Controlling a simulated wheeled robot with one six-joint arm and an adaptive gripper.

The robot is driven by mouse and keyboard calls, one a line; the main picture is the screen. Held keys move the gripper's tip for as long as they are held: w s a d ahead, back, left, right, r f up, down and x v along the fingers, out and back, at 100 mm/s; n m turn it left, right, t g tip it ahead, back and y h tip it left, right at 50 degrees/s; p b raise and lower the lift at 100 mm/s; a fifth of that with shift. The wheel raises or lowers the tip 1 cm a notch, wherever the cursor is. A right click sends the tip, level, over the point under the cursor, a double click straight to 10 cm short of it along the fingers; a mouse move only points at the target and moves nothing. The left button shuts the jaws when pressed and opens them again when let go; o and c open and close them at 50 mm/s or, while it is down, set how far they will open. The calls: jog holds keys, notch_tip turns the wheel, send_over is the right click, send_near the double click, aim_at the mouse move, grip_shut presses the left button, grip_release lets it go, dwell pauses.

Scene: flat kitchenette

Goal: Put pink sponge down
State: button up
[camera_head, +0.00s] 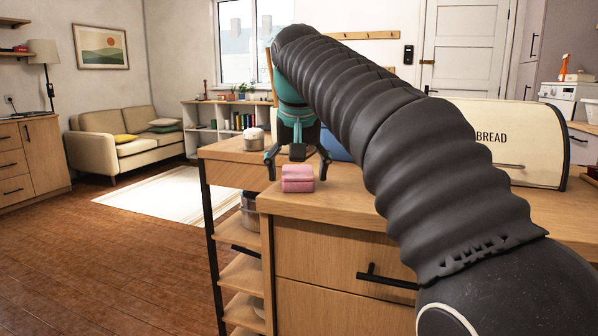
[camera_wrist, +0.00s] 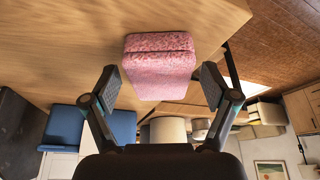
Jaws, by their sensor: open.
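The pink sponge (camera_head: 297,178) rests on the wooden countertop (camera_head: 338,196), near its front left corner. It also shows in the wrist view (camera_wrist: 158,66), at the upper middle. My gripper (camera_head: 298,168) is open just above and around the sponge, with one finger on each side. In the wrist view my gripper (camera_wrist: 160,90) shows a gap between each fingertip and the sponge.
A cream bread box (camera_head: 510,140) stands on the counter at the right. A blue object (camera_head: 334,144) is behind my gripper, partly hidden by my arm. A metal canister (camera_head: 254,139) stands at the back left. The counter's left edge is close to the sponge.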

jog(key=p+v, duration=0.4)
jog(key=v, duration=0.8)
jog(key=shift+r, duration=0.1)
